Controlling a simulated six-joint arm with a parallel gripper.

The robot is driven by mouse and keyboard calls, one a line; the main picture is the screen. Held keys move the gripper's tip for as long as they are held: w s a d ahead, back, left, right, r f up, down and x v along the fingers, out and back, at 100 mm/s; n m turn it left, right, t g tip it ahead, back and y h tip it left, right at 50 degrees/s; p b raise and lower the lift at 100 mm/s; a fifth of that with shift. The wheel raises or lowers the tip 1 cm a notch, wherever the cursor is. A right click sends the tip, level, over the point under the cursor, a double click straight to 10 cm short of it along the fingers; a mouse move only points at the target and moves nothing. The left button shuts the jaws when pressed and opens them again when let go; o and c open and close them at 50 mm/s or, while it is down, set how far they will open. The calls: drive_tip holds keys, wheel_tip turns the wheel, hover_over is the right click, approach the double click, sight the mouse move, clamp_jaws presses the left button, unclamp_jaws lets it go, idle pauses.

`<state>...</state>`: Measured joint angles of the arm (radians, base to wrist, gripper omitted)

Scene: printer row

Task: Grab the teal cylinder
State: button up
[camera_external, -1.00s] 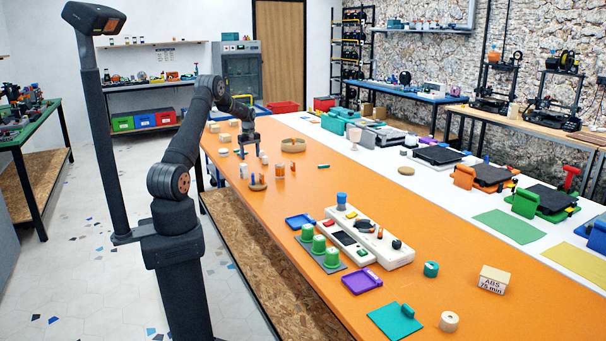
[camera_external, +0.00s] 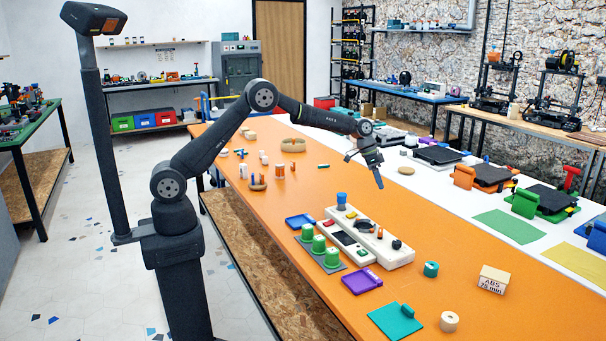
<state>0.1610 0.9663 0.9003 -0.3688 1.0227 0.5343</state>
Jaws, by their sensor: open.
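A short teal cylinder (camera_external: 431,269) with a dark spot on it stands on the orange table to the right of the white block. A thin teal rod (camera_external: 323,166) lies farther back on the table. A teal plate (camera_external: 396,321) near the front edge has a small teal rounded piece (camera_external: 407,311) on it. I cannot tell which of these the task means. My gripper (camera_external: 379,185) is open and hangs over the far right side of the table, pointing down. It is behind the short teal cylinder and to the right of the thin rod, touching neither.
The white block (camera_external: 398,257) with knobs, green cylinders (camera_external: 318,243), blue tray (camera_external: 300,221) and purple tray (camera_external: 362,281) crowd the middle. A labelled box (camera_external: 493,279) and a cream ring (camera_external: 449,321) stand at right. The table (camera_external: 300,200) is clear behind the blue tray.

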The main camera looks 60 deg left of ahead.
drive_tip(key=s+d+r+m+h, duration=0.1)
drive_tip(key=s+d+m, duration=0.1)
drive_tip(key=d, duration=0.5)
drive_tip(key=s+d+r+m, duration=0.1)
drive_tip(key=s+d+m, duration=0.15)
drive_tip(key=d, duration=0.55)
drive_tip(key=m+g+h, duration=0.1)
drive_tip(key=m, duration=0.4)
approach(430, 263)
drive_tip(key=x, duration=0.3)
drive_tip(key=shift+s+d+f, duration=0.15)
drive_tip(key=shift+d+f, duration=0.1)
drive_tip(key=shift+d, duration=0.1)
drive_tip(key=shift+x, duration=3.15)
drive_tip(key=shift+a+f, duration=0.1)
drive_tip(key=shift+a, duration=0.05)
drive_tip(key=c, duration=1.1)
drive_tip(key=shift+o, duration=0.2)
